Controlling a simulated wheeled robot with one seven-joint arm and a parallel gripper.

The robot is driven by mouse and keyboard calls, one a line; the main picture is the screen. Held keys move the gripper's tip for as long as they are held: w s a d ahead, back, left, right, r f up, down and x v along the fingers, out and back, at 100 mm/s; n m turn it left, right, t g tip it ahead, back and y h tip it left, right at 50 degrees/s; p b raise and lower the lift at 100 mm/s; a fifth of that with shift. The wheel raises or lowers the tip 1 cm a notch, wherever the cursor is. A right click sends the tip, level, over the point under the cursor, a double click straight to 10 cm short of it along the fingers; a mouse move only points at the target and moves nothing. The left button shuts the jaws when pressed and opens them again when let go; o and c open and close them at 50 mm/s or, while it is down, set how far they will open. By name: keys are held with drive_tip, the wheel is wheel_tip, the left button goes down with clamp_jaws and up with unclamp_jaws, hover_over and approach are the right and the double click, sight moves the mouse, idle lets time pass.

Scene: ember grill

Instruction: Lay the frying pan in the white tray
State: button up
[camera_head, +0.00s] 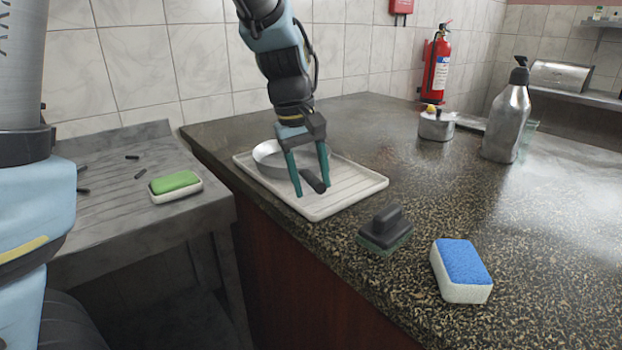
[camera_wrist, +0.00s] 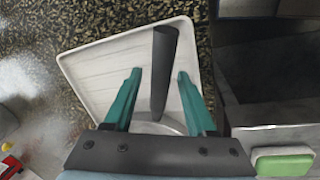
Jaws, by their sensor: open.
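The frying pan (camera_head: 272,160) is a light metal pan with a dark handle (camera_head: 313,181). It lies in the ribbed white tray (camera_head: 345,191) on the dark speckled counter. In the head view the pan is toward the tray's back left and its handle points toward the front. My gripper (camera_head: 311,192) is open above the tray, its green fingers on either side of the handle. In the wrist view the handle (camera_wrist: 163,75) stands between the two open fingers (camera_wrist: 158,88), apart from both. Most of the pan's bowl is hidden there behind the gripper body.
A dark scrubber (camera_head: 385,230) and a blue and white sponge (camera_head: 461,270) sit on the counter front. A soap bottle (camera_head: 506,115) and a small metal pot (camera_head: 436,125) stand farther back. A green sponge (camera_head: 175,184) lies on the lower metal surface at left.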

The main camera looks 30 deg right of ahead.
drive_tip(key=shift+r, duration=0.1)
wheel_tip(320, 180, up, 12)
drive_tip(key=a, duration=0.2)
drive_tip(key=w+a+f+t+y, duration=0.1)
drive_tip(key=w+a+f, duration=0.35)
drive_tip(key=a, duration=0.45)
drive_tip(key=w+a+f, duration=0.3)
drive_tip(key=a+f, duration=0.3)
drive_tip(key=a, duration=0.3)
drive_tip(key=shift+n+t+y, duration=0.3)
drive_tip(key=shift+t+y, duration=0.2)
drive_tip(key=s+a+f, duration=0.1)
drive_tip(key=a+f, duration=0.1)
drive_tip(key=a, duration=0.2)
drive_tip(key=s+a+f, duration=0.1)
drive_tip(key=a+f, duration=0.2)
drive_tip(key=a, duration=0.1)
drive_tip(key=s+a+f, duration=0.1)
drive_tip(key=a+f, duration=0.1)
drive_tip(key=a, duration=0.3)
drive_tip(key=shift+s+f, duration=0.25)
drive_tip(key=shift+s, duration=0.1)
wheel_tip(320, 180, up, 3)
drive_tip(key=p, duration=0.2)
drive_tip(key=shift+f+p, duration=0.1)
drive_tip(key=shift+p, duration=0.25)
